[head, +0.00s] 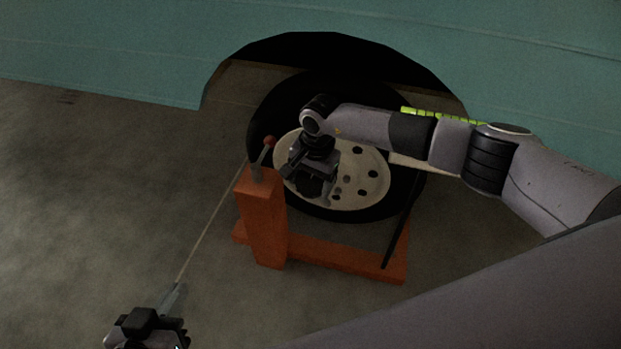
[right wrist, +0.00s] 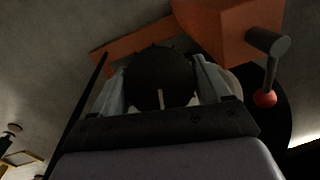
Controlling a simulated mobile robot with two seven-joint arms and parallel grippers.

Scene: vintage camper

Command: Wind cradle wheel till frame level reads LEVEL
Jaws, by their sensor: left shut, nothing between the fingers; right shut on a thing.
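The orange cradle (head: 262,225) stands on the floor in the wheel arch, before a black tyre (head: 262,103) with a cream, holed wheel face (head: 372,188). A grey crank with a red knob (head: 269,141) tops its post; the knob also shows in the right wrist view (right wrist: 265,99). My right gripper (head: 318,186) is before the wheel face, right of the post. In the wrist view its fingers are shut on a dark rounded thing (right wrist: 160,75), whose identity I cannot tell. My left gripper (head: 174,297) is shut and empty, low at left. I cannot make out a LEVEL reading.
The teal camper side (head: 110,50) overhangs the arch. A yellow-green strip (head: 425,112) shows behind my right forearm. A thin dark bar (head: 400,225) leans at the cradle's right end. Grey floor (head: 90,200) is open at left.

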